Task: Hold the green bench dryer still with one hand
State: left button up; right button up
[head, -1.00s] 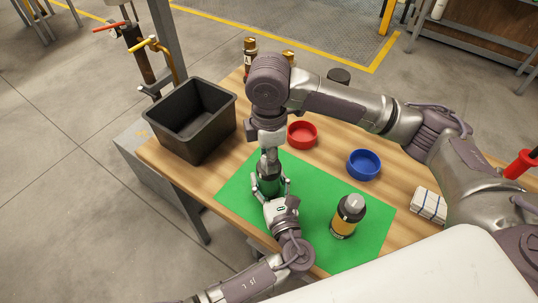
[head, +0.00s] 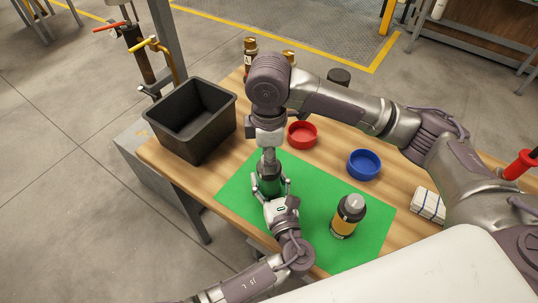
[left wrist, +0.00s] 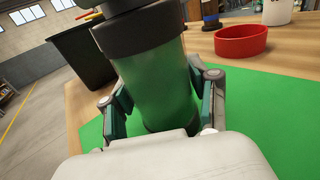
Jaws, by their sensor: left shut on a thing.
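The green bench dryer (left wrist: 155,90) is a green cylinder with a black collar. It stands upright on the green mat (head: 235,190), and most of it is hidden by my arms in the head view. My left gripper (head: 271,186) has its fingers on both sides of the dryer's lower body and is shut on it; the two fingers also show in the left wrist view (left wrist: 160,112). My right gripper (head: 268,160) points down at the dryer's top from above. Its fingertips are too small and covered to tell whether they are open or shut.
A black bin (head: 190,120) stands at the table's left end. A red dish (head: 302,134) and a blue dish (head: 364,165) lie behind the mat. A black-and-yellow bottle (head: 347,216) stands on the mat's right part. A folded striped cloth (head: 428,206) lies at the right.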

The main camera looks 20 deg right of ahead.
jog(key=shift+o, duration=1.2)
jog(key=shift+r, duration=0.1)
notch_tip(320, 180, up, 12)
pick_arm(q)
jog(key=o, duration=1.5)
jog(key=shift+c, duration=0.2)
